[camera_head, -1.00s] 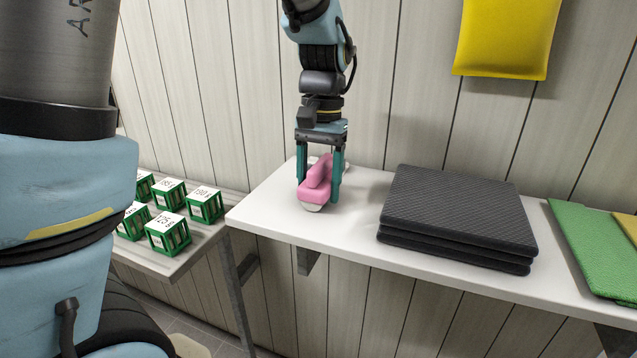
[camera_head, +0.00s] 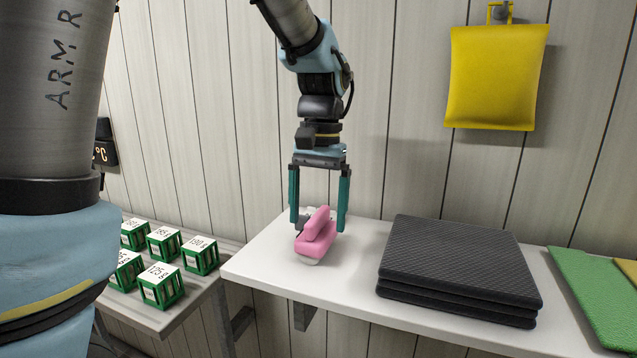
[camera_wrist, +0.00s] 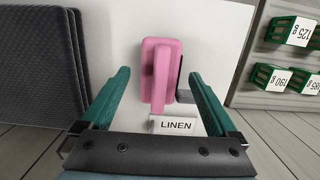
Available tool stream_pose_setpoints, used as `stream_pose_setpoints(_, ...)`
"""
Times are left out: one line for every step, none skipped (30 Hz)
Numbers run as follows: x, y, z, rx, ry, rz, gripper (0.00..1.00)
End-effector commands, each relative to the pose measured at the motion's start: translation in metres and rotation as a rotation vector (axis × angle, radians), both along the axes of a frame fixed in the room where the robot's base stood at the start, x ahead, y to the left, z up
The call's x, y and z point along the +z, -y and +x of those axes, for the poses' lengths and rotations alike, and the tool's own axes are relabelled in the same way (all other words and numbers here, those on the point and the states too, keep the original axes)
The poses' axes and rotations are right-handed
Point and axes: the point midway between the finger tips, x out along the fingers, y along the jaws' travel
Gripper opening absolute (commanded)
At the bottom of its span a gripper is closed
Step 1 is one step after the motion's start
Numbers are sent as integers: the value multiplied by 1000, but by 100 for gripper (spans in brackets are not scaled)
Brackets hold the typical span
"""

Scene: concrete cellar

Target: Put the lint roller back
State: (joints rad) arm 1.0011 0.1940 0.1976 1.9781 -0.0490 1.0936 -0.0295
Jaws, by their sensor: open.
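A pink object (camera_head: 316,238) with a raised bar handle and a pale underside rests on the white shelf (camera_head: 262,262); it may be the lint roller, but I see no clear roller. In the wrist view the pink object (camera_wrist: 160,62) lies ahead between my fingers, with a small dark grey block (camera_wrist: 184,92) at its right side. A white label reading LINEN (camera_wrist: 177,126) stands just below it in that view. My gripper (camera_head: 318,226) is open above the pink object, its fingers on either side and apart from it. It holds nothing.
A stack of dark ribbed mats (camera_head: 460,262) lies to the right on the shelf, with green cloth (camera_head: 598,300) beyond. Several green boxes with number labels (camera_head: 162,285) stand on a lower shelf at left. A yellow bag (camera_head: 495,80) hangs on the wall.

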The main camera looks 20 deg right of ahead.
Motion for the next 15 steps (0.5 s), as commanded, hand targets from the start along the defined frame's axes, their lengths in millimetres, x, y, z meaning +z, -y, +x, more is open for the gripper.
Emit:
stream_pose_setpoints(10,1,2,1,3,-4,95)
stream_pose_setpoints(17,2,2,1,4,-5,95)
stream_pose_setpoints(25,3,3,2,4,-5,95)
stream_pose_setpoints(32,3,4,2,3,-4,95)
stream_pose_setpoints(37,4,4,2,2,-3,95)
stream_pose_setpoints(44,4,5,2,2,-3,95)
stream_pose_setpoints(49,4,5,2,2,-3,95)
stream_pose_setpoints(53,5,5,2,2,-3,95)
stream_pose_setpoints(59,5,6,2,1,-2,95)
stream_pose_setpoints(62,6,6,1,1,-2,95)
stream_pose_setpoints(65,6,6,1,1,-2,95)
stream_pose_setpoints(68,6,6,1,1,-1,95)
stream_pose_setpoints(70,6,6,1,1,-1,95)
stream_pose_setpoints(72,6,6,1,1,-1,95)
stream_pose_setpoints(73,6,6,1,0,0,95)
